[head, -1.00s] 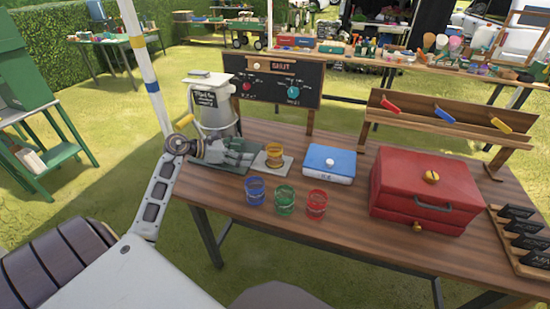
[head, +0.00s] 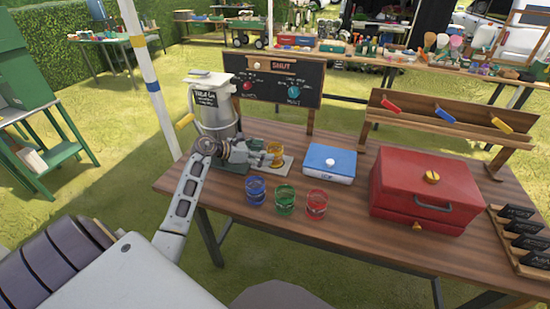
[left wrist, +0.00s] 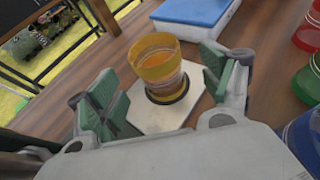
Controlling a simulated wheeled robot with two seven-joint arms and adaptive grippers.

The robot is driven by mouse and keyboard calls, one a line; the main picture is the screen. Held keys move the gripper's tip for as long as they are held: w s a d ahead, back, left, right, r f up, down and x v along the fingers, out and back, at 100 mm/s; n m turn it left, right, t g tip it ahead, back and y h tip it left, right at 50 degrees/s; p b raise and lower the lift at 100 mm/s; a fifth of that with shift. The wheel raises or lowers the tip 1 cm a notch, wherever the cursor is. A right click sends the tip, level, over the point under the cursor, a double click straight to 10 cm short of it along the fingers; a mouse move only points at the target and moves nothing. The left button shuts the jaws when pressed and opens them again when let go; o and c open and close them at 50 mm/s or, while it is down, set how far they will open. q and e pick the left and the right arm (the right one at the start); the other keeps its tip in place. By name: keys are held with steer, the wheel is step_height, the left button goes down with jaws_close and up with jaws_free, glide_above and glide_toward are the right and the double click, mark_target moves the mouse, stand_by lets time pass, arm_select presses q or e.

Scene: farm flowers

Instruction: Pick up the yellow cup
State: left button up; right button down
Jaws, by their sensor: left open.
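The yellow cup (head: 275,154) stands upright on a pale square tile at the back left of the wooden table. In the left wrist view the yellow cup (left wrist: 158,68) shows amber inside and stands on the white tile (left wrist: 160,117). My left gripper (head: 268,154) reaches in from the left and is right at the cup. In the left wrist view my left gripper (left wrist: 160,88) is open, with one green-padded finger on each side of the cup and a gap to each finger. My right gripper is not in view.
Blue (head: 256,191), green (head: 285,199) and red (head: 316,203) cups stand in front. A blue-lidded box (head: 330,162) is right of the yellow cup, and a red toolbox (head: 425,190) is farther right. A metal urn (head: 212,110) and a blackboard (head: 273,82) stand behind.

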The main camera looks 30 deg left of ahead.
mark_target(275, 151)
arm_select(q)
steer(key=shift+w+d+f, duration=0.1)
steer(key=shift+w, duration=0.05)
steer(key=shift+w+d, duration=0.1)
steer(key=shift+w, duration=0.05)
steer(key=shift+w+d+f, duration=0.1)
steer(key=shift+w+d, duration=0.1)
steer(key=shift+w, duration=0.2)
steer(key=shift+x, duration=2)
steer(key=shift+a, duration=0.1)
steer(key=c, duration=1.3)
